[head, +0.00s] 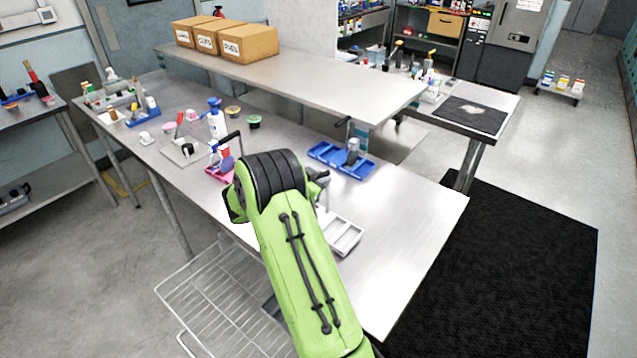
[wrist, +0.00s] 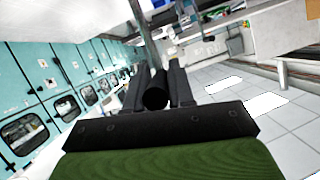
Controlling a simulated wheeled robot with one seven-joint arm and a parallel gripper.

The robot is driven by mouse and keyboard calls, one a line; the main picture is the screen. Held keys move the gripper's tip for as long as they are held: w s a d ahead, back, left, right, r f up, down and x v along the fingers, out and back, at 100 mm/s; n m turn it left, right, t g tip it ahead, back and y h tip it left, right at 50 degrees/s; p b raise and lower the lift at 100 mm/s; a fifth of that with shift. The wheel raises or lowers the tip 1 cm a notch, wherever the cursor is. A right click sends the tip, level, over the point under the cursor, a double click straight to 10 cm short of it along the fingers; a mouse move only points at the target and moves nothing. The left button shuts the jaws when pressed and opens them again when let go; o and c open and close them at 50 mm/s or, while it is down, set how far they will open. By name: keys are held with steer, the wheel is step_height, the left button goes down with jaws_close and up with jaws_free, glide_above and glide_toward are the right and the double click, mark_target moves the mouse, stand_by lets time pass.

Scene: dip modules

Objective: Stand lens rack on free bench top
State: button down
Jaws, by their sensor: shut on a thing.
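The lens rack (head: 343,236) is a pale, slotted tray near the front of the bench top (head: 410,215) in the head view. My arm covers its left part, and I cannot tell if its underside touches the bench. A thin upright part rises from it toward my gripper (head: 320,182), which is mostly hidden behind my wrist. In the wrist view my gripper (wrist: 158,76) is shut, with a dark round-ended piece between its fingers. It looks like the rack's handle, but the rack's body does not show there.
A pink caddy (head: 219,171), a spray bottle (head: 216,122) and small tubs stand to the left. The bench top right of the rack is clear. A wire basket (head: 225,300) hangs below the front edge.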

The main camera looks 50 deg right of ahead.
steer(key=shift+f, duration=0.65)
steer(key=c, duration=1)
jaws_free()
